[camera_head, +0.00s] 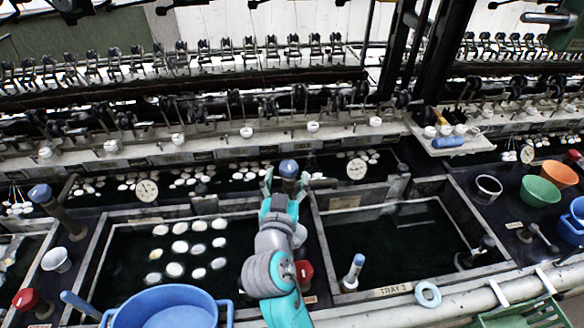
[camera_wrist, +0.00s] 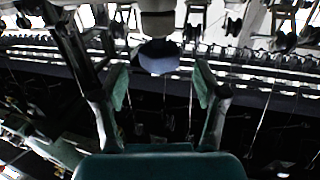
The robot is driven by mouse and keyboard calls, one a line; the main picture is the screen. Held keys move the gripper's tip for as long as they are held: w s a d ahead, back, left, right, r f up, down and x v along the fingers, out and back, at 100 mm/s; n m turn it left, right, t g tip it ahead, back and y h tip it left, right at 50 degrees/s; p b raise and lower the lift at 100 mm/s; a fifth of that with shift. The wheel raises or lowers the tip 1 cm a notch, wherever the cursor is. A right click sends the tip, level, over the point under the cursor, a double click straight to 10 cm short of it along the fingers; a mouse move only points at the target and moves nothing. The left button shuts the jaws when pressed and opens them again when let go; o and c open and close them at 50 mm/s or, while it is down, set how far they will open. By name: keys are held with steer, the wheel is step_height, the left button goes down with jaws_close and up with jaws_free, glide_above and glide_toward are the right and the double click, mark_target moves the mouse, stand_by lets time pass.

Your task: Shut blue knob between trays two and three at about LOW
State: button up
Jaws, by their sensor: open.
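The blue knob (camera_head: 289,168) stands on the dark strip between the left tray (camera_head: 95,255), with white cocoons in its water, and the right tray (camera_head: 465,205), whose label reads TRAY 3. My gripper (camera_head: 286,180) is at the knob with its fingers open. In the wrist view the blue knob (camera_wrist: 158,62) shows ahead, between and slightly beyond the tips of my open gripper (camera_wrist: 160,84). Gaps show on both sides, and I cannot make out any contact. My arm hides part of the strip and the knob's lower stem. I cannot read any LOW mark.
Another blue-topped knob (camera_head: 40,192) stands at the far left. A red knob (camera_head: 304,270) is close beside my arm. A blue basin (camera_head: 168,308) sits at the front left. Dials (camera_head: 357,168) and a machine rail with spools run behind. Green (camera_head: 540,190) and orange bowls are at right.

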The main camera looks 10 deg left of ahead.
mark_target(293, 173)
steer(key=shift+w, duration=2.15)
steer(key=c, duration=1.2)
steer(key=shift+o, duration=0.2)
steer(key=shift+n+y, duration=0.4)
steer(key=shift+y, duration=0.2)
steer(key=shift+d+n+g+y, duration=0.1)
steer(key=shift+n+g+y, duration=0.4)
steer(key=shift+n+y, duration=1.25)
steer(key=shift+n+g+y, duration=0.25)
steer(key=shift+g+y, duration=0.05)
steer(key=shift+y, duration=0.95)
steer(key=shift+n+g+y, duration=0.5)
steer(key=shift+n+y, duration=0.1)
steer(key=shift+y, duration=0.2)
